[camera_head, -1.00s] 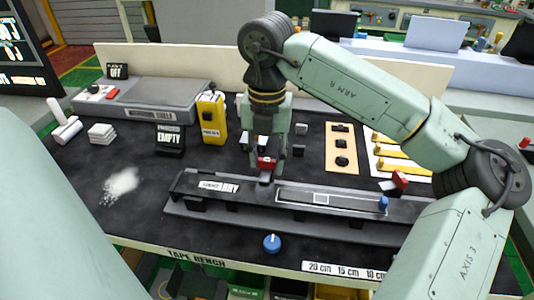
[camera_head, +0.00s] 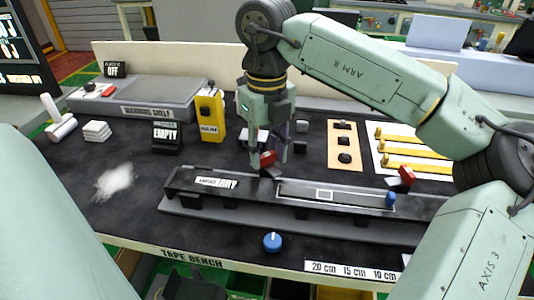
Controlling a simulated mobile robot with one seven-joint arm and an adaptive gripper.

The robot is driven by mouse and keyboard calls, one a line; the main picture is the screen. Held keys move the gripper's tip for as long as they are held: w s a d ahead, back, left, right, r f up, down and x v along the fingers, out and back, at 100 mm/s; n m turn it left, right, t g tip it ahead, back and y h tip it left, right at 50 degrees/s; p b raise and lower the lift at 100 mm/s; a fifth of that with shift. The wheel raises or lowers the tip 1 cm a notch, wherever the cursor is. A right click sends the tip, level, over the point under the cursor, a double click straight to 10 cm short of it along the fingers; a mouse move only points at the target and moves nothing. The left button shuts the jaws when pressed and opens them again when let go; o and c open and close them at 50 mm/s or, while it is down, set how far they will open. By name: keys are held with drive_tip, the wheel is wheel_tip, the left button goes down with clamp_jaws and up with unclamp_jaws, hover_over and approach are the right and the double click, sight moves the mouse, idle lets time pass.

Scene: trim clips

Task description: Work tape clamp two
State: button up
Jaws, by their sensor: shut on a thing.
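The long dark tape fixture (camera_head: 245,199) lies across the front of the bench, with a label plate (camera_head: 217,182) on its left half and a pale-framed window strip on its right half. A red clamp handle (camera_head: 267,158) stands at the fixture's back edge near its middle. My gripper (camera_head: 269,160) points down and is shut on this red handle. A second red clamp handle (camera_head: 406,175) stands at the fixture's right end, apart from my gripper. The handles carry no number that I can read.
A blue knob (camera_head: 272,242) sits in front of the fixture, and a small blue piece (camera_head: 390,199) is at its right. A yellow device (camera_head: 210,116), an "EMPTY" sign (camera_head: 166,136), a wooden board (camera_head: 343,146) and yellow strips (camera_head: 415,146) stand behind. White powder (camera_head: 115,181) lies left.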

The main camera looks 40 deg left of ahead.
sight(267, 154)
drive_tip(key=n, duration=0.4)
drive_tip(key=shift+n, duration=0.4)
idle(0.4)
drive_tip(key=o, duration=1.2)
drive_tip(key=shift+c, duration=0.2)
wheel_tip(267, 154, up, 12)
